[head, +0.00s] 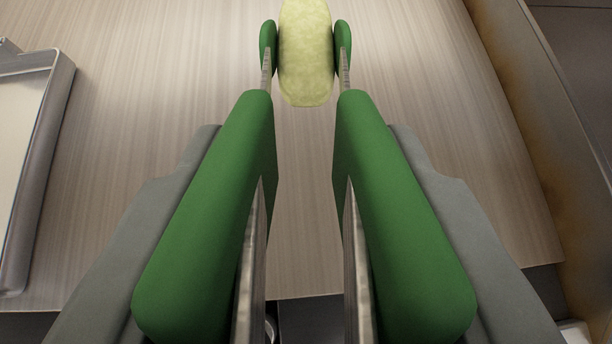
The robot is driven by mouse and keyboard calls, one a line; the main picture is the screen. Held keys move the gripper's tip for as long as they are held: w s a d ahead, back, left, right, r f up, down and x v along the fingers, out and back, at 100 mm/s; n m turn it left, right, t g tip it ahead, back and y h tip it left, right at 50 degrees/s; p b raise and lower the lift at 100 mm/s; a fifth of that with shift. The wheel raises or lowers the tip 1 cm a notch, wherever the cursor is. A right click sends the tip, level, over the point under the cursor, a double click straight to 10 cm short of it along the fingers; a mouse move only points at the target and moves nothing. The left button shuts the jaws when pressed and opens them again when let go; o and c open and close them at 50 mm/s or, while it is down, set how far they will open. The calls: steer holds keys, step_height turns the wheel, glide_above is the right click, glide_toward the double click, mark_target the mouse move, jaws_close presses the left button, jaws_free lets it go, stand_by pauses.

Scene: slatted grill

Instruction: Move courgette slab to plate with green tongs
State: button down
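My gripper (305,150) has its two grey fingers along the outer sides of the green tongs (212,215) and is shut on them. The tongs point away from me, with green handles, metal arms and small green tips. The pale green courgette slab (306,55) is between the tips at the top middle, and both tips appear to touch its sides. Its far end is cut off by the top edge of the picture. I cannot tell whether the slab rests on the surface or hangs above it. No plate shows in this view.
A pale brown, streaked worktop (130,170) lies below the tongs, clear on both sides of them. A metal-rimmed tray (45,150) with a pale inside stands at the left edge. A brownish raised side wall (545,110) runs along the right. A dark gap lies below the worktop's near edge.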

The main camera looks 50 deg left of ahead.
step_height(320, 180, down, 7)
steer(key=shift+f, duration=0.2)
stand_by(0.9)
steer(key=shift+f, duration=0.2)
stand_by(0.5)
steer(key=shift+f, duration=1.35)
steer(key=c, duration=1.3)
jaws_free()
steer(key=shift+o, duration=0.2)
steer(key=shift+r, duration=0.1)
